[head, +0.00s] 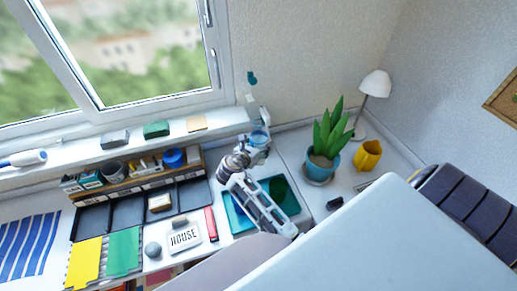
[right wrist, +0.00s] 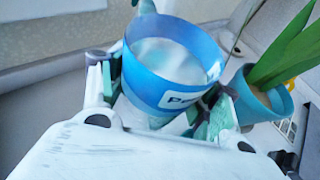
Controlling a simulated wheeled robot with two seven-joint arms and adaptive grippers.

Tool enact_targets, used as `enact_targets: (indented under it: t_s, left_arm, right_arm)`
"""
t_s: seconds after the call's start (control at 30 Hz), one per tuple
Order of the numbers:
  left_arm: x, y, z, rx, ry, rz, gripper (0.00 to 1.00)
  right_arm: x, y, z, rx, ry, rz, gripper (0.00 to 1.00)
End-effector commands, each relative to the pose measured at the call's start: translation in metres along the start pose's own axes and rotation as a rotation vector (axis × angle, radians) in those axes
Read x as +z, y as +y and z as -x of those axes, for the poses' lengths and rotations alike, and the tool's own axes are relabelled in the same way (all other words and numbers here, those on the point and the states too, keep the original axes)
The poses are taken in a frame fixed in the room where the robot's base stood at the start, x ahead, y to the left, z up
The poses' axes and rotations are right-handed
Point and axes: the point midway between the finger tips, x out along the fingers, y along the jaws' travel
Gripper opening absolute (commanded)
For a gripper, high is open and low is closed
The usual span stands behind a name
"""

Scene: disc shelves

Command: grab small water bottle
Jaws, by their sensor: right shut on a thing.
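The small water bottle (head: 251,101) is held up in front of the wall beside the window, to the right of the sill. It has a teal top and a clear, bluish body. In the right wrist view the bottle (right wrist: 170,75) shows a blue band with a partly hidden white label. My right gripper (head: 258,136) is shut around its lower part. In the right wrist view the fingers of the gripper (right wrist: 160,98) press on both sides of it. My left gripper is not in view.
A potted plant (head: 327,140) in a blue pot stands right of my arm, near a yellow cup (head: 368,156) and a white lamp (head: 375,84). A desk organizer (head: 130,180) with small items stands left. A teal mat (head: 285,193) lies below my arm.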

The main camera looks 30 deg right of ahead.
Motion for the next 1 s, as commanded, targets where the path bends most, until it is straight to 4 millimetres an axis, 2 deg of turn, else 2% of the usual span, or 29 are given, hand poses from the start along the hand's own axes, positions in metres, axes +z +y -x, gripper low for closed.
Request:
enact_targets:
  t_s: [0.4, 1.0]
  left_arm:
    - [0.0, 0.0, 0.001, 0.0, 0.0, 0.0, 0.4]
    - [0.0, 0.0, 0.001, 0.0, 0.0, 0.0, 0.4]
  right_arm:
    - [0.018, 0.001, 0.007, 0.001, -0.004, -0.003, 0.21]
    - [0.022, 0.001, 0.009, 0.001, -0.003, -0.002, 0.21]
